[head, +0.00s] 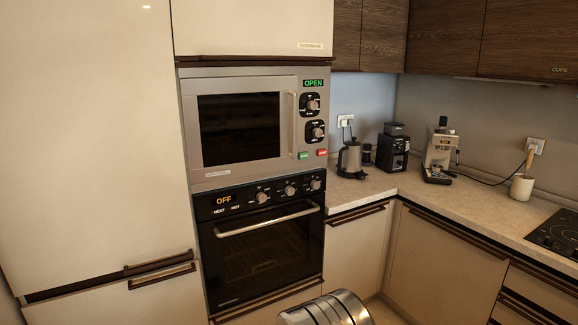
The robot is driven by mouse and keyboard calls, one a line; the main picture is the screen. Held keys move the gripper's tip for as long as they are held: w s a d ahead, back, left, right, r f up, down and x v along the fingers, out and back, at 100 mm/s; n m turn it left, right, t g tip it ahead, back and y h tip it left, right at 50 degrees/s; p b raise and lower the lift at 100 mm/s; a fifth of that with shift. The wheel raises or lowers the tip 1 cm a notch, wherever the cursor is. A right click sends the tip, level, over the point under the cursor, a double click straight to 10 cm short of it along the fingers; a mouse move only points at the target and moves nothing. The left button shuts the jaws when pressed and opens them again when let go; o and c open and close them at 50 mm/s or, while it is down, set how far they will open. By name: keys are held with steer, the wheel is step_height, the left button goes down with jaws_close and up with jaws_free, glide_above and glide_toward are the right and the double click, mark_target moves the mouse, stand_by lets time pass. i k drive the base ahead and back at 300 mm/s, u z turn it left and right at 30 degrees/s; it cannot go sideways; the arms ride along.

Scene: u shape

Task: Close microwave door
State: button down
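The microwave (243,127) is built into the tall cabinet above the oven, left of the middle in the head view. Its silver door frames a dark window, with a vertical handle (291,122) at the door's right side. The door looks flush or nearly flush with the front; I cannot tell whether a small gap shows. The green display (313,83) reads OPEN. Below it are two dark knobs, a green button and a red button. My gripper is not in view.
The oven (264,245) below is shut, reads OFF and has a protruding bar handle. A light cabinet (90,130) stands left. The counter (400,198) on the right holds a kettle (350,160), a black machine (393,150), a coffee machine (439,155) and a utensil pot (522,187).

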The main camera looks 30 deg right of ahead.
mark_target(235, 128)
steer(key=z, duration=0.15)
steer(key=i, duration=1.35)
steer(key=u, duration=0.2)
